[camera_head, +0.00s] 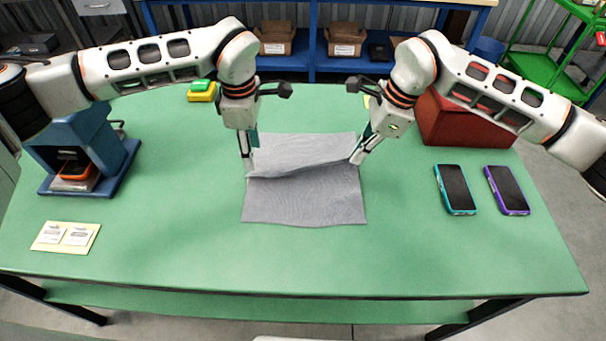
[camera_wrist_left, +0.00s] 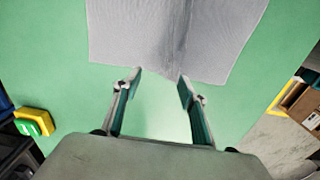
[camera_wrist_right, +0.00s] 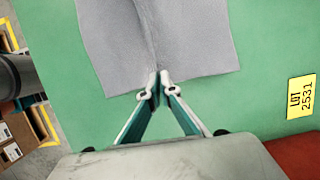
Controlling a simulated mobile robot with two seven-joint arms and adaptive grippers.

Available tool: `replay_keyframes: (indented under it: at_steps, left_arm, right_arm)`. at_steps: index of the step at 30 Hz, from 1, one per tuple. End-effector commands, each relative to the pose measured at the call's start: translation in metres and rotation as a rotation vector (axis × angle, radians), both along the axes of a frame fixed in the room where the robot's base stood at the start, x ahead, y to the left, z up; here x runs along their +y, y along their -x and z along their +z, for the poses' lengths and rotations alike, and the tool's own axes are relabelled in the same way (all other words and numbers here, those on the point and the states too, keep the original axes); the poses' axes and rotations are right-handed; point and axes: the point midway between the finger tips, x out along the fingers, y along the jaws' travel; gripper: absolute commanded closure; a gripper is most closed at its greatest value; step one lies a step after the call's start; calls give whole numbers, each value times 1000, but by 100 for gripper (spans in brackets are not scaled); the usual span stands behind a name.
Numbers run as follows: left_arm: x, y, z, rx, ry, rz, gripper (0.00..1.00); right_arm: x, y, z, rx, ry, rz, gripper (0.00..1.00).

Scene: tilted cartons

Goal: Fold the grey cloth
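The grey cloth (camera_head: 305,200) lies on the green table in front of me, with a raised crease running across it from left to right. My left gripper (camera_head: 249,168) is at the cloth's left edge. In the left wrist view its fingers (camera_wrist_left: 160,78) are apart, one on each side of the crease's end, with no cloth pinched. My right gripper (camera_head: 356,159) is at the right edge, at the crease's other end. In the right wrist view its fingertips (camera_wrist_right: 158,80) are together on the cloth's edge (camera_wrist_right: 190,45), which is pinched at the crease.
Two phones, teal (camera_head: 455,189) and purple (camera_head: 507,190), lie at the right. A reddish-brown box (camera_head: 465,122) stands behind them. A blue stand (camera_head: 110,150) and a card (camera_head: 66,237) are at the left. The table's front is clear.

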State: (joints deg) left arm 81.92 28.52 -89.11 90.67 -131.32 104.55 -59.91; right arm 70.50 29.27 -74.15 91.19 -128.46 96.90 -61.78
Motion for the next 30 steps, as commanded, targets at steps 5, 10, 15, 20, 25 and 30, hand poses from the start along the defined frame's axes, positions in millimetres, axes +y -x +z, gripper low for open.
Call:
replay_keyframes:
  at_steps: [5, 10, 15, 20, 25, 30]
  left_arm:
    - [0, 0, 0, 0, 0, 0, 58]
    - [0, 0, 0, 0, 0, 0, 58]
    - [0, 0, 0, 0, 0, 0, 58]
    - [0, 0, 0, 0, 0, 0, 58]
    - [0, 0, 0, 0, 0, 0, 58]
    - [0, 0, 0, 0, 0, 0, 58]
  right_arm:
    - [0, 0, 0, 0, 0, 0, 96]
    - [0, 0, 0, 0, 0, 0, 79]
    - [0, 0, 0, -1, 0, 0, 76]
    - [0, 0, 0, -1, 0, 0, 58]
    - [0, 0, 0, -1, 0, 0, 58]
    - [0, 0, 0, -1, 0, 0, 33]
